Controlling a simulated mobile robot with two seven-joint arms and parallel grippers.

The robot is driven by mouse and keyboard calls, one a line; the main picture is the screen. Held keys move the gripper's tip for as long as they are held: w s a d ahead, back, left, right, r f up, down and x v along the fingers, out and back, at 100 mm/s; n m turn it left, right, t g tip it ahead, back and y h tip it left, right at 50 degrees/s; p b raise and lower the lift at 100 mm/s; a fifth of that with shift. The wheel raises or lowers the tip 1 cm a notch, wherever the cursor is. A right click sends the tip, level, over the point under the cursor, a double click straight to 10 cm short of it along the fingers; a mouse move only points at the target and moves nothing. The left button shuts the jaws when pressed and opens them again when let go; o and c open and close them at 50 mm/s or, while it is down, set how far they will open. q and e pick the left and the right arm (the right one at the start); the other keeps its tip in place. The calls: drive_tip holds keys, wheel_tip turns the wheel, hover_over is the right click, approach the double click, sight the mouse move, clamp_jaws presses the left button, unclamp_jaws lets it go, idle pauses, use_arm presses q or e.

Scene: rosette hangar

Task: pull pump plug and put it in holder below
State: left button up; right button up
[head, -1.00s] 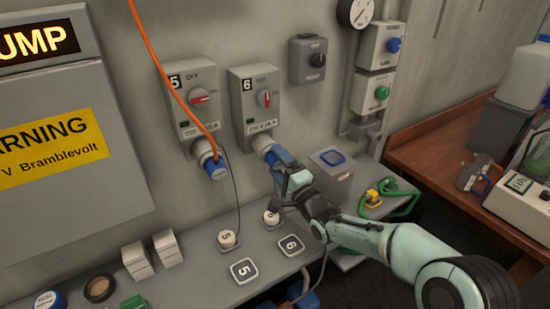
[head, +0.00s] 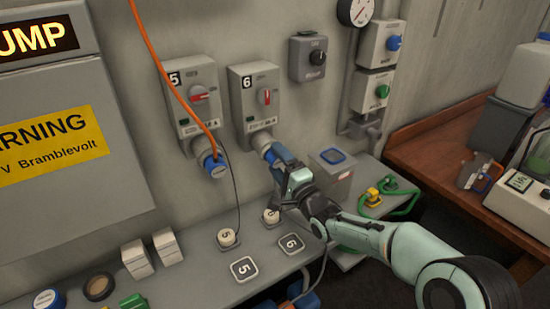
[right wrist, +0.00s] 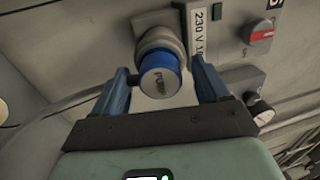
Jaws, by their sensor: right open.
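The blue pump plug (right wrist: 160,78), marked PUMP on its end, sits in the grey socket (right wrist: 160,40) under switch box 6 (head: 255,95). My right gripper (head: 281,158) is at this plug and hides most of it in the head view. In the right wrist view the gripper (right wrist: 160,70) is open, with one blue finger on each side of the plug; I cannot tell whether either touches it. A round light-coloured holder (head: 271,216) stands on the ledge below, behind plate 6 (head: 291,245), partly hidden by my arm. My left gripper is not in view.
A second blue plug (head: 214,168) with an orange cable (head: 168,68) sits under box 5 (head: 190,97). Another holder (head: 227,238) stands behind plate 5 (head: 244,269). A grey box with a blue top (head: 331,172) stands right of the gripper.

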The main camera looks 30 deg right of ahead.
sight(279, 163)
idle(0.6)
clamp_jaws()
drive_tip(key=shift+s+f+b, duration=0.1)
drive_tip(key=shift+b, duration=0.3)
drive_tip(key=shift+s+b, duration=0.3)
drive_tip(key=shift+s, duration=0.4)
drive_tip(key=shift+s+d+f+b, duration=0.1)
drive_tip(key=shift+s+f+b, duration=0.1)
drive_tip(key=shift+s+b, duration=0.4)
drive_tip(key=shift+s+d+f+b, duration=0.1)
drive_tip(key=shift+s+b, duration=0.15)
drive_tip(key=shift+s, duration=0.55)
drive_tip(key=shift+s+d+f+b, duration=0.1)
drive_tip(key=shift+s+b, duration=0.1)
drive_tip(key=shift+s, duration=0.55)
